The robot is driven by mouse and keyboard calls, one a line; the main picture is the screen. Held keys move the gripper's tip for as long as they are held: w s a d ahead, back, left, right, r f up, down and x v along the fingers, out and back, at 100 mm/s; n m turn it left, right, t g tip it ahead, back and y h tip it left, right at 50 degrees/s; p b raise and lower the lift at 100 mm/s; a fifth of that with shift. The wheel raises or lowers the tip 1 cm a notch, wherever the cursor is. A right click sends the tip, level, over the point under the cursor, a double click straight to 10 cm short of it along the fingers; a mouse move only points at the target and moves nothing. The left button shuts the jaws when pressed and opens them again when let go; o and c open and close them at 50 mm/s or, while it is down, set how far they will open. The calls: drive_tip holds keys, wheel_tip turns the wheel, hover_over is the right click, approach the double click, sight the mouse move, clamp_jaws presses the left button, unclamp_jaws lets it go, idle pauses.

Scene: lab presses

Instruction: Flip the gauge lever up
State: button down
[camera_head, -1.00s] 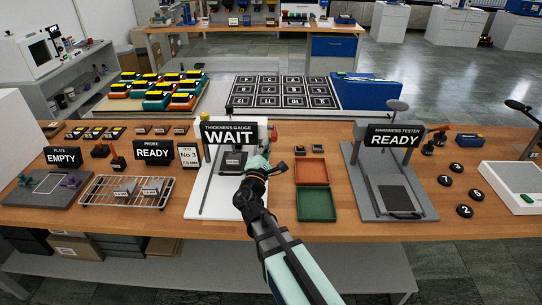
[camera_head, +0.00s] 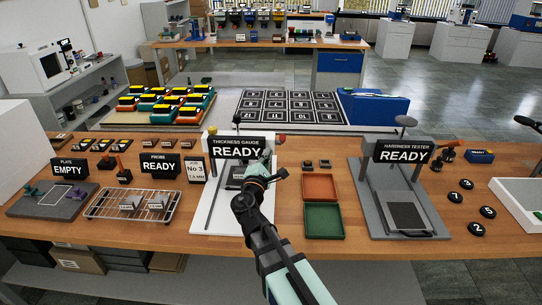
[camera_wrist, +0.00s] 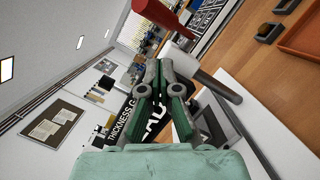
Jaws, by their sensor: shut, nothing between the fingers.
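The thickness gauge (camera_head: 204,210) has a white base and a dark sign (camera_head: 236,147) reading READY. Its red lever handle (camera_head: 281,140) shows just right of the sign; in the wrist view the red handle (camera_wrist: 162,18) points up at the top, above a grey rod (camera_wrist: 207,78). The sign and my arm hide part of the gauge.
An orange tray (camera_head: 320,198) and a green tray (camera_head: 324,233) lie right of the gauge. The hardness tester (camera_head: 433,222) stands further right. A wire rack (camera_head: 97,212) and a card reading No 3 (camera_head: 195,170) are to the left.

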drive_tip(key=s+a+r+b, duration=0.1)
drive_tip(key=s+a+r, duration=0.2)
drive_tip(key=s, duration=0.5)
drive_tip(key=shift+s+a+r, duration=0.25)
drive_tip(key=shift+a+r, duration=0.15)
drive_tip(key=shift+r, duration=0.35)
